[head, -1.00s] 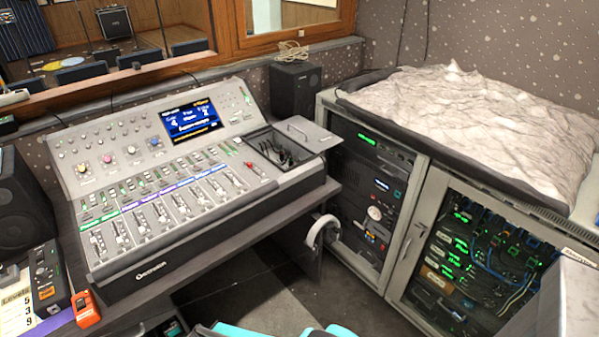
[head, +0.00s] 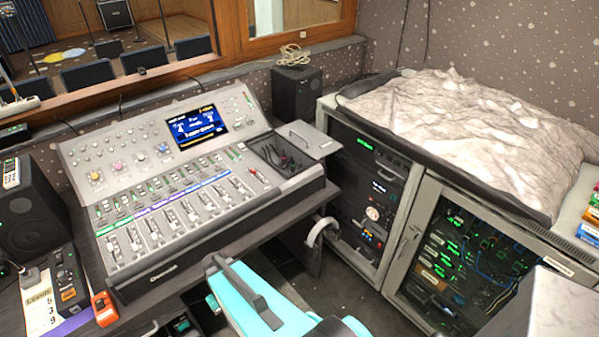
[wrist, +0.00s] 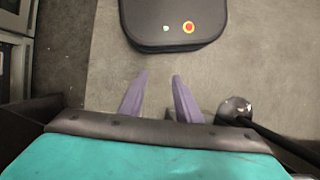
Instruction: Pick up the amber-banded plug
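I cannot pick out an amber-banded plug in either view. In the head view, an open recessed compartment (head: 262,143) at the right end of the mixing console (head: 150,258) holds small dark cable or plug shapes, too small to tell apart. Its lid (head: 318,146) stands to the right. My gripper (wrist: 157,82) shows in the wrist view with its two purple fingers apart and nothing between them, above bare grey floor. In the head view my teal arm is at the bottom centre, in front of the console; its fingers are not clearly visible there.
A black speaker (head: 296,91) stands behind the compartment. Equipment racks (head: 410,215) stand to the right, with a crumpled grey cover (head: 470,130) on top. A second speaker (head: 30,210) and an orange object (head: 104,308) are at the left. A grey ring-shaped object (head: 318,232) hangs at the console table's right end.

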